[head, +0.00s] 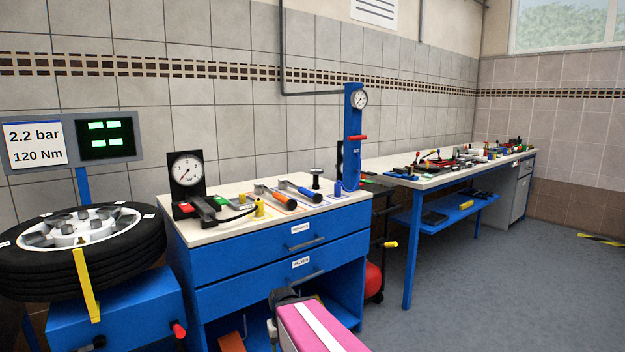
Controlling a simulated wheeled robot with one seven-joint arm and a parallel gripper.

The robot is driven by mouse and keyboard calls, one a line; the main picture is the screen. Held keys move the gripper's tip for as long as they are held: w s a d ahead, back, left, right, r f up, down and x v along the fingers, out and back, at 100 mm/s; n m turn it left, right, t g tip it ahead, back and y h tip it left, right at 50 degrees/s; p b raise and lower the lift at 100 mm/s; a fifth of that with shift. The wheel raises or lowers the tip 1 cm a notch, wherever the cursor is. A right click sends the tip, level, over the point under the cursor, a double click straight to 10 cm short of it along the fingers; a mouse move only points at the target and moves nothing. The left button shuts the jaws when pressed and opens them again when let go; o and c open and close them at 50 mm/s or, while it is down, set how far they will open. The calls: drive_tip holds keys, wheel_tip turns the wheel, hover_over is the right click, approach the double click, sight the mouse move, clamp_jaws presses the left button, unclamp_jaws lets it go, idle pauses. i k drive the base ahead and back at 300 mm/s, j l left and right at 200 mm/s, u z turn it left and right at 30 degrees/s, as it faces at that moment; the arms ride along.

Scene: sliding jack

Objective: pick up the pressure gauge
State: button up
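A pressure gauge (187,169) with a round white dial on a black plate stands upright at the left end of the white-topped blue cabinet (283,244). A black handle-like body (207,208) with a red part and a dark hose lies in front of it. A second round dial (360,98) is mounted high on a blue post (353,125) at the cabinet's right end. No gripper fingers can be made out. A pink piece with a white stripe shows at the bottom edge, apparently part of my arm, well below and right of the gauge.
Beside the gauge are a small yellow cylinder (259,208), an orange-handled tool (283,201), a blue-handled tool (309,195) and a black knob (316,178). A tyre (80,275) on a blue stand is at left.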

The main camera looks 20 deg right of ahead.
sight(315, 171)
drive_tip(key=u, duration=1.25)
drive_tip(key=k+l, duration=0.1)
drive_tip(key=l, duration=0.25)
drive_tip(key=k+l+u, duration=0.1)
drive_tip(key=l, duration=0.3)
drive_tip(key=k+l, duration=0.1)
drive_tip(key=l, duration=0.25)
drive_tip(key=k+l, duration=0.1)
drive_tip(key=l, duration=0.25)
drive_tip(key=k+l+u, duration=0.1)
drive_tip(key=l, duration=0.25)
drive_tip(key=k+l+u, duration=0.1)
drive_tip(key=l, duration=0.35)
drive_tip(key=k+l, duration=0.1)
drive_tip(key=l, duration=0.3)
drive_tip(key=k+l+u, duration=0.15)
drive_tip(key=l, duration=0.7)
drive_tip(key=k+l+u, duration=0.15)
drive_tip(key=l, duration=0.25)
drive_tip(key=k+l+u, duration=0.1)
drive_tip(key=l, duration=0.3)
drive_tip(key=k, duration=0.1)
